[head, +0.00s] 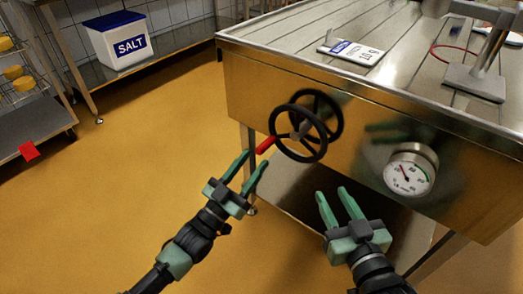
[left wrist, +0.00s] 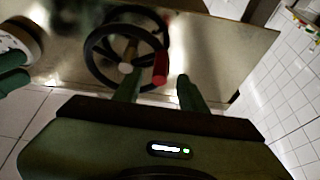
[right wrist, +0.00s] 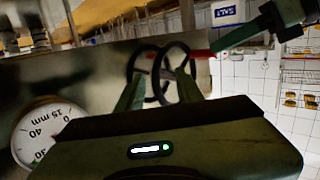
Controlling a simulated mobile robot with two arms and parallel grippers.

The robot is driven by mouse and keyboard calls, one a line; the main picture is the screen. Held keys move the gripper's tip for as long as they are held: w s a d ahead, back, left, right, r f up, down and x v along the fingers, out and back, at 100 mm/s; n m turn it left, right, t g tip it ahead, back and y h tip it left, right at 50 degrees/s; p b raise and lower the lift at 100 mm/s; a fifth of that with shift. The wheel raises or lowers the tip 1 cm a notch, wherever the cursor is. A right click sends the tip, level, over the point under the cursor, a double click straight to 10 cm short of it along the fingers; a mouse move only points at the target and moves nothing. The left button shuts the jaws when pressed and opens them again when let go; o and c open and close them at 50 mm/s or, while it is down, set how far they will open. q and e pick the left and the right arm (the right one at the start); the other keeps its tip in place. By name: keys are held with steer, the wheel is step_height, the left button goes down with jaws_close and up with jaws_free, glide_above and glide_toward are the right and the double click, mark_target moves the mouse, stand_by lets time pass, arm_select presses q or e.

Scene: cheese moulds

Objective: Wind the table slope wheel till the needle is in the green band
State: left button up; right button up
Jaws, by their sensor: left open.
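The slope wheel (head: 298,133) is black and spoked, on the front of the steel table, with a red handle (head: 266,145) at its left side. The round white gauge (head: 408,173) is right of it. Its needle points up and left, and a green band shows at the dial's right, apart from the needle. My left gripper (head: 254,160) is open just short of the handle; in the left wrist view the handle (left wrist: 160,68) shows beyond and between its fingers. My right gripper (head: 333,194) is open and empty, below the wheel and left of the gauge.
The steel table (head: 285,48) has a white card (head: 352,51) and a grey stand (head: 475,82) on top. A salt bin (head: 118,42) stands at the back left, and a rack with yellow cheeses (head: 18,78) at the far left.

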mark_target(263, 148)
arm_select(q)
steer(key=x, duration=0.4)
steer(key=shift+w+d+b, duration=0.1)
steer(key=shift+w+b, duration=0.05)
steer(key=shift+b, duration=0.2)
steer(key=shift+w+d+r, duration=0.2)
steer(key=shift+w+d, duration=0.15)
steer(key=shift+w, duration=0.15)
jaws_close()
arm_select(e)
steer(key=r+t, duration=0.1)
steer(key=r, duration=0.2)
steer(key=r+t, duration=0.1)
steer(key=shift+w+a+r+t+y, duration=0.2)
steer(key=shift+a+r+t+y, duration=0.1)
steer(key=shift+a+y, duration=0.1)
